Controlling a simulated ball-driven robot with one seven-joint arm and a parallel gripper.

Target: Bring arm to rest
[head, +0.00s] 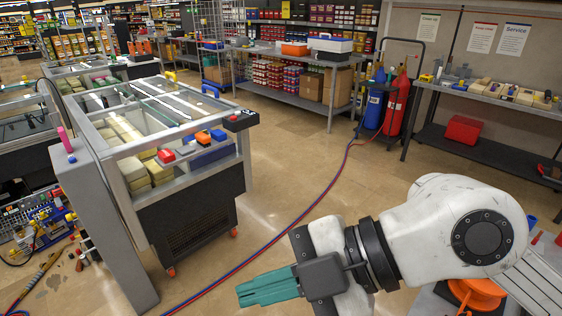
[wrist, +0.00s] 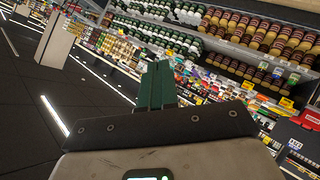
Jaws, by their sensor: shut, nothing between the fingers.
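My arm reaches in from the lower right of the head view, with white links and dark joint rings. My gripper (head: 245,291) has teal fingers that point left, and they are shut with nothing between them. The gripper is in the air above the tiled floor, in front of the freezer chest. In the wrist view the teal fingers (wrist: 156,68) are pressed together and point toward stocked shelves in the distance. Nothing touches the gripper.
A wheeled freezer chest (head: 190,215) stands at the left, with a grey post (head: 100,220) beside it. Blue and red hoses (head: 290,229) run across the floor to blue and red cylinders (head: 397,105). A workbench (head: 495,97) is at the right.

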